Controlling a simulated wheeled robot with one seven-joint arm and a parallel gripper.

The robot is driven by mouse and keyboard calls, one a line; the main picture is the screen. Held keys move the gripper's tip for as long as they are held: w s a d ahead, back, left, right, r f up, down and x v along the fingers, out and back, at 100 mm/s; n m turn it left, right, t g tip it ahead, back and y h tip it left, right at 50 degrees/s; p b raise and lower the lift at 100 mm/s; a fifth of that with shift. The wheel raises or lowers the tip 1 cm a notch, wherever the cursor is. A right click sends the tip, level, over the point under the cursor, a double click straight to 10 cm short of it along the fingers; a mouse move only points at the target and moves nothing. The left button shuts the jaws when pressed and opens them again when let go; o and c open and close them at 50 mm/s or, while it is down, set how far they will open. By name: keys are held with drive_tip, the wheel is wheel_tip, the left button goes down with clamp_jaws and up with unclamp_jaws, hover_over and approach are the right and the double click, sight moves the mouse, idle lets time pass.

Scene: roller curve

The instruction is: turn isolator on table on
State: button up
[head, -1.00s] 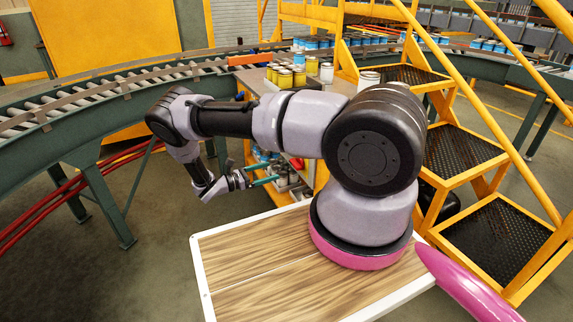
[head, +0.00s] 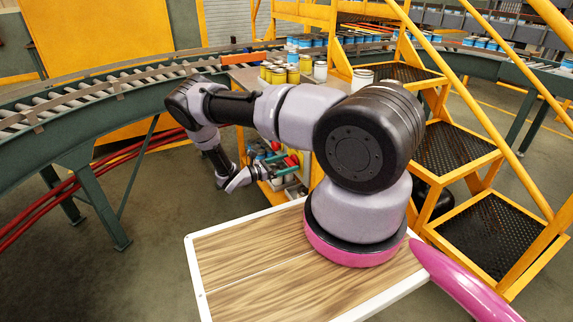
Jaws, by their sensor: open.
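My gripper (head: 283,164) is at the end of my bent arm, in front of the table's lower part, with its teal fingers apart and no object seen between them. The table (head: 243,79) stands behind my arm, with cans on its top and small items lower down. Small red parts (head: 292,160) show just by my fingertips; I cannot tell whether they belong to the isolator, or whether my fingers touch them. The isolator is not clearly made out; my arm hides much of the table. Its switch position cannot be seen.
Yellow, white and blue-labelled cans (head: 292,74) stand on the tabletop. A roller conveyor (head: 110,88) curves behind and to the left. Yellow steps with black treads (head: 455,150) stand close on the right.

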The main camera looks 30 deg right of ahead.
drive_tip(key=c, duration=1.1)
drive_tip(key=shift+o, duration=0.2)
drive_tip(key=shift+m, duration=0.4)
drive_tip(key=m, duration=0.3)
drive_tip(key=shift+m, duration=0.3)
drive_tip(key=m, duration=0.4)
drive_tip(key=shift+s+m, duration=0.15)
drive_tip(key=shift+m, duration=0.15)
drive_tip(key=m, duration=0.4)
drive_tip(key=shift+f+m, duration=0.15)
drive_tip(key=shift+m, duration=0.15)
drive_tip(key=m, duration=0.4)
drive_tip(key=shift+f, duration=0.1)
drive_tip(key=shift+s+m, duration=0.1)
drive_tip(key=shift+m, duration=0.2)
